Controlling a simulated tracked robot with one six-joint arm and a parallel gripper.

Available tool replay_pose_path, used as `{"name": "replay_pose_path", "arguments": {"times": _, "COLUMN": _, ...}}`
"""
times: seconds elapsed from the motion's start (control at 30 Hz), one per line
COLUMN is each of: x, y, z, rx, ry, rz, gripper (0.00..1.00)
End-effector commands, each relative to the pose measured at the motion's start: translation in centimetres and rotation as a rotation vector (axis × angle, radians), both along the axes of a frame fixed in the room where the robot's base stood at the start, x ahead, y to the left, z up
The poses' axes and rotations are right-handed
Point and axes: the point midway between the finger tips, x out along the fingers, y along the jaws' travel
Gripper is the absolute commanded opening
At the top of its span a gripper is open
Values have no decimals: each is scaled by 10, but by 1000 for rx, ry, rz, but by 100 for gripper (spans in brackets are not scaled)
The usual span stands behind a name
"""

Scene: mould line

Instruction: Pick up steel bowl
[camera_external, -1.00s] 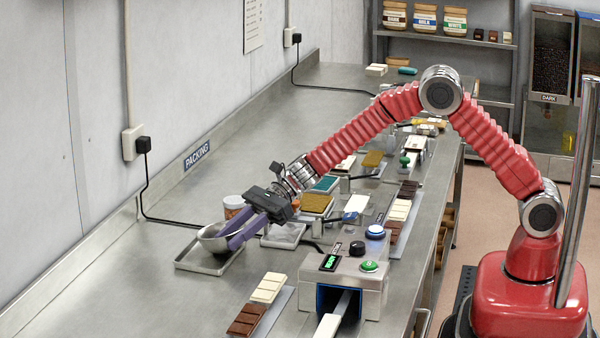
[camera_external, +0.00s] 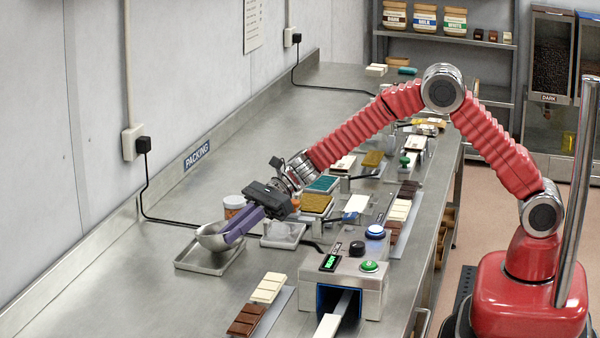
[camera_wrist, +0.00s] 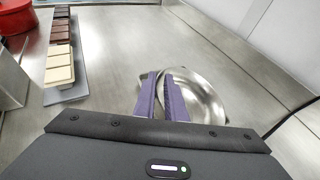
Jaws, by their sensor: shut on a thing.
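The steel bowl (camera_external: 211,236) is a shiny, shallow round bowl at the left of the bench. It is over a shallow metal tray (camera_external: 208,264), with its near side tilted; I cannot tell whether it still touches the tray. My gripper (camera_external: 232,237) has purple fingers and is shut on the bowl's right rim. In the wrist view the bowl (camera_wrist: 205,98) shows to the right of the fingers (camera_wrist: 162,92), with one finger inside the rim and the other outside. The fingers hide part of the rim.
A jar (camera_external: 234,205) stands just behind the bowl. A second small tray (camera_external: 284,236) lies to the right. White and brown chocolate bars (camera_external: 268,288) lie in front, near the grey machine (camera_external: 345,280) with buttons. The bench left of the bowl is clear.

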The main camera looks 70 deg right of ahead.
Motion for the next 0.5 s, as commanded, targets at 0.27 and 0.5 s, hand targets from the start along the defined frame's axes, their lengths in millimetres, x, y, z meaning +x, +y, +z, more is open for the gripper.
{"name": "replay_pose_path", "arguments": {"times": 0.27, "x": 1, "y": 0, "z": 50, "rx": 0, "ry": -7, "rz": 1, "gripper": 0}}
{"name": "replay_pose_path", "arguments": {"times": 0.5, "x": 1, "y": 0, "z": 82, "rx": 1, "ry": -5, "rz": -1, "gripper": 0}}
